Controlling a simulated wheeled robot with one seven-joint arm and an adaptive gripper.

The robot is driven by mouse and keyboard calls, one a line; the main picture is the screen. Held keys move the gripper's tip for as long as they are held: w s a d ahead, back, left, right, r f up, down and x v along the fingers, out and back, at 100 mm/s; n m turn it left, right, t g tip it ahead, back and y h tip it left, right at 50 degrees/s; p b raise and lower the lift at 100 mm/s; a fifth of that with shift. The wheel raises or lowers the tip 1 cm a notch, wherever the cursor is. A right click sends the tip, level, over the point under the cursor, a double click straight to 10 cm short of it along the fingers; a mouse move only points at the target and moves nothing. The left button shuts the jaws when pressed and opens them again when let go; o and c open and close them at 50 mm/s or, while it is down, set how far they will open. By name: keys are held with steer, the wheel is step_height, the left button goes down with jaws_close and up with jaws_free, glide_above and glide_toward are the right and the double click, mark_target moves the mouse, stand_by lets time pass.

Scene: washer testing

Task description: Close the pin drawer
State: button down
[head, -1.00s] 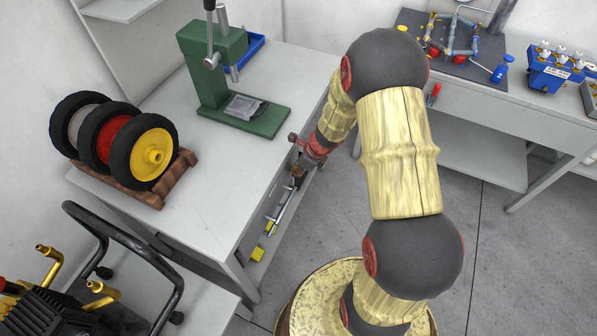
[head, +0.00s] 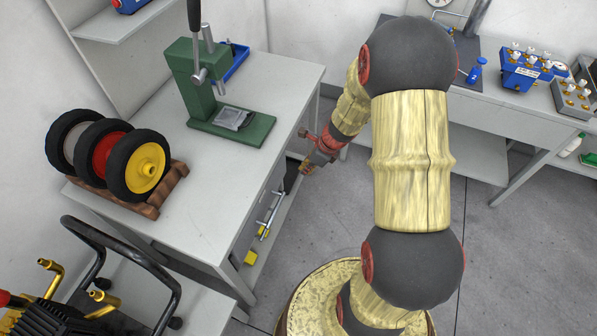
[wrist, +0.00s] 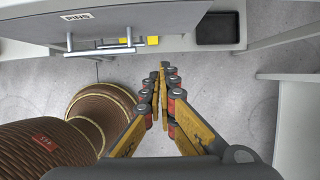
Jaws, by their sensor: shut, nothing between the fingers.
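The pin drawer (wrist: 66,31), with a "PINS" label and a silver bar handle (wrist: 100,49), is at the upper left of the wrist view. In the head view its handle (head: 271,215) shows on the side of the grey workbench, below the top. The drawer front looks close to the bench's face; I cannot tell whether a small gap is left. My gripper (wrist: 161,68) is shut and empty, to the right of the handle and apart from it. In the head view my gripper (head: 306,169) is beside the bench, past the handle's far end.
The workbench (head: 225,165) carries a green press (head: 195,85) and wheels on a wooden stand (head: 165,190). A dark tray (wrist: 217,28) lies right of the drawer. Yellow blocks (head: 250,258) sit low under the handle. Open floor (head: 330,220) lies right of the bench.

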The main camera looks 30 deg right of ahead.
steer(key=s+d+f+m+g+y, duration=0.1)
steer(key=s+d+f+m, duration=0.1)
steer(key=s+d+f, duration=0.3)
steer(key=s+d+f+m, duration=0.1)
steer(key=s+f, duration=0.2)
steer(key=f, duration=0.4)
steer(key=n+t+y+b, duration=0.25)
steer(key=t+y, duration=0.45)
steer(key=t, duration=0.5)
glide_toward(280, 173)
steer(key=shift+n+y, duration=0.3)
steer(key=shift+n, duration=0.05)
steer(key=x, duration=0.1)
steer(key=b+x, duration=0.1)
steer(key=x, duration=0.3)
steer(key=shift+w+f+b, duration=0.3)
steer(key=shift+f+b, duration=0.05)
steer(key=shift+b, duration=0.05)
steer(key=shift+w+a+r, duration=0.1)
steer(key=shift+w+a, duration=0.35)
steer(key=shift+w, duration=0.1)
